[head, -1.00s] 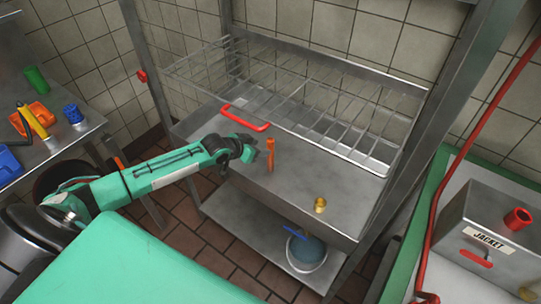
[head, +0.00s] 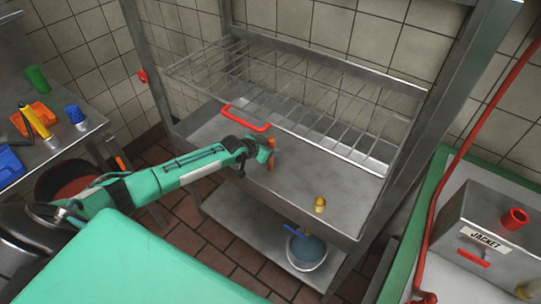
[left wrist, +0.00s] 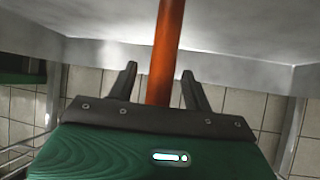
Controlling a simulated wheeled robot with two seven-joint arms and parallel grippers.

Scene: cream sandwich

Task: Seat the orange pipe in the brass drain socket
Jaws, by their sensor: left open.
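The orange pipe (head: 271,161) stands upright on the steel counter, partly hidden by my left gripper (head: 267,149). The left wrist view shows the pipe (left wrist: 168,45) passing between the two dark fingers of my left gripper (left wrist: 159,75). The fingers are open, with a visible gap on both sides of the pipe. The brass drain socket (head: 320,204) stands on the counter to the right of and nearer than the pipe, with clear space between them. My right gripper is not in view.
A red handle (head: 246,119) lies behind the pipe, near the wire rack (head: 310,100). A bucket (head: 306,252) stands on the shelf below the counter. A steel box labelled JACKET (head: 490,237) stands at the right. The counter around the socket is clear.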

